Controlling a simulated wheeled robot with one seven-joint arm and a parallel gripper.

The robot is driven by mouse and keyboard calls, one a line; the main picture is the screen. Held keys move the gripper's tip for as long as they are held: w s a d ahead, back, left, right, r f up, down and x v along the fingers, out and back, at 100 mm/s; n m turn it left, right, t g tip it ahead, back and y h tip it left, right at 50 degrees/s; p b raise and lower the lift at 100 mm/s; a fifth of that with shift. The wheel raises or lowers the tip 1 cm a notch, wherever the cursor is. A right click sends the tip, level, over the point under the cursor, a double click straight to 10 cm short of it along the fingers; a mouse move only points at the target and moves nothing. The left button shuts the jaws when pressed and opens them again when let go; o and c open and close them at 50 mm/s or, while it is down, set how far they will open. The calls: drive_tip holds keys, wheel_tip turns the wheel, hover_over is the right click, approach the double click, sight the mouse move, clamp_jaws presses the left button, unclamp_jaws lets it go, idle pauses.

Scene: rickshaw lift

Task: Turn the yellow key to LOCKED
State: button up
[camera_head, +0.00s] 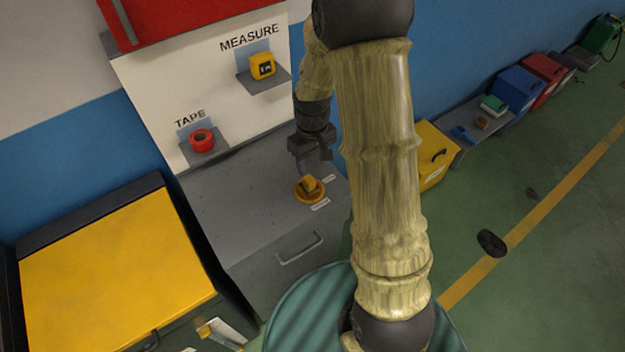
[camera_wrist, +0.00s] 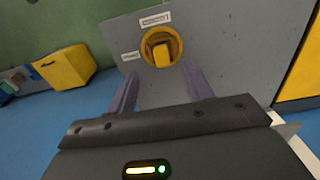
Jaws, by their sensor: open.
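The yellow key (camera_head: 310,185) stands in a round orange-yellow collar on the grey top of a cabinet. Two small white labels (camera_head: 321,204) sit beside the collar; their words are too small to read surely. In the wrist view the key (camera_wrist: 161,52) shows as a yellow block inside the ring, beyond the fingertips. My gripper (camera_head: 314,168) is just behind and above the key in the head view. In the wrist view its two purple-grey fingers (camera_wrist: 160,85) are apart with nothing between them, pointing toward the key.
A grey cabinet (camera_head: 240,205) carries a backboard with a red tape (camera_head: 201,140) and a yellow measure (camera_head: 262,66) on small shelves. A yellow-topped chest (camera_head: 115,265) stands at the left. A yellow box (camera_head: 434,150) and a low bench stand at the right. Open floor lies at the right.

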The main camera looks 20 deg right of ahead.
sight(309, 183)
wheel_tip(309, 183, down, 10)
drive_tip(key=shift+r+p, duration=0.1)
drive_tip(key=shift+p, duration=0.7)
drive_tip(key=c, duration=1.1)
drive_tip(key=shift+o, duration=0.2)
drive_tip(key=m, duration=0.3)
drive_tip(key=shift+a+m, duration=0.25)
drive_tip(key=shift+m, duration=0.05)
drive_tip(key=shift+a+m, duration=0.15)
drive_tip(key=shift+m, duration=0.75)
drive_tip(key=shift+a+m+p, duration=0.1)
drive_tip(key=shift+m+p, duration=0.2)
drive_tip(key=shift+m, duration=0.6)
